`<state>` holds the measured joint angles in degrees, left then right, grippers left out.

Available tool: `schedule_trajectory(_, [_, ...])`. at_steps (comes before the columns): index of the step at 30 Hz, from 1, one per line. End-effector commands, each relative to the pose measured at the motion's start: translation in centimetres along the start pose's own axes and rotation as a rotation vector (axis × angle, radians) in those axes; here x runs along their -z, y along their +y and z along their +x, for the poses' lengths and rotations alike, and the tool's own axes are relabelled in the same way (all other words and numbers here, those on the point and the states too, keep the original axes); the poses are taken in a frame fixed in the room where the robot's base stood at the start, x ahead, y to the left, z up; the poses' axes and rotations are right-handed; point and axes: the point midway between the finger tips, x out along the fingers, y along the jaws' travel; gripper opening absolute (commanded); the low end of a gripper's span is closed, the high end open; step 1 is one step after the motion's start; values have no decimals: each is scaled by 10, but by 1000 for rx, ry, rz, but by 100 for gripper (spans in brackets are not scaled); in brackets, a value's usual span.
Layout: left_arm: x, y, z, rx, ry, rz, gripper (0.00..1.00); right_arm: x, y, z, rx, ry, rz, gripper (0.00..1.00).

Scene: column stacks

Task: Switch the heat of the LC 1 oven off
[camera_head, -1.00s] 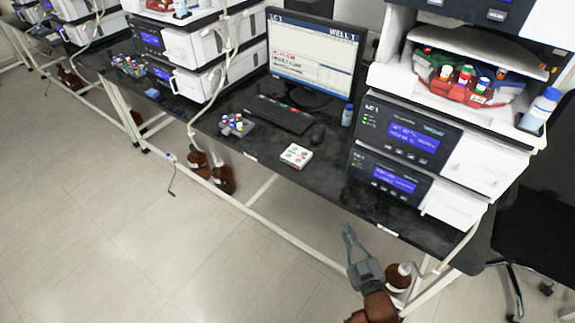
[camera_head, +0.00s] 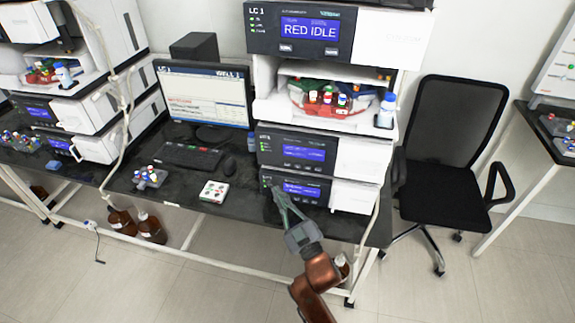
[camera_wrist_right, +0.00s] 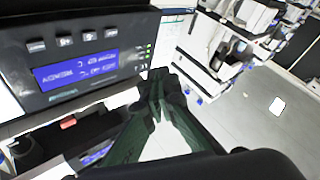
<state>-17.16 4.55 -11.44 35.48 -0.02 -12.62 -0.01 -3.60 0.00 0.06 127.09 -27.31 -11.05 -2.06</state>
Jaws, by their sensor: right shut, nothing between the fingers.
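The LC 1 stack stands in the centre of the head view. Its top module (camera_head: 300,30) has a blue display reading "RED IDLE". An upper dark-panelled module (camera_head: 295,137) and a lower one (camera_head: 318,186) sit under the vial tray, each with a blue display and small buttons. Their text is too small to read, so I cannot tell which is the oven. My right gripper (camera_head: 277,191) is shut and empty, its tips before the lower module's left side; contact is unclear. The wrist view shows the gripper (camera_wrist_right: 157,76) beside an upside-down panel (camera_wrist_right: 75,68) with green lights.
A monitor (camera_head: 203,97), keyboard (camera_head: 187,156) and mouse (camera_head: 229,165) are left of the stack. A small white box (camera_head: 213,191) lies near the bench edge. A black chair (camera_head: 450,140) stands right. Brown bottles (camera_head: 152,229) stand under the bench.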

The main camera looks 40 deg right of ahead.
Motion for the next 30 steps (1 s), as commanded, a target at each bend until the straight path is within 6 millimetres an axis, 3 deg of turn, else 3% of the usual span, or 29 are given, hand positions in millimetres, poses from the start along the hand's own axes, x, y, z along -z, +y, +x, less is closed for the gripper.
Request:
schedule_trajectory(18, [-4, 1, 9, -1, -7, 0, 0, -36, 36, 51, 1, 1, -2, 0])
schedule_trajectory(30, [-3, 1, 8, -1, -5, 0, 0, -44, 44, 60, 0, 0, 1, 0])
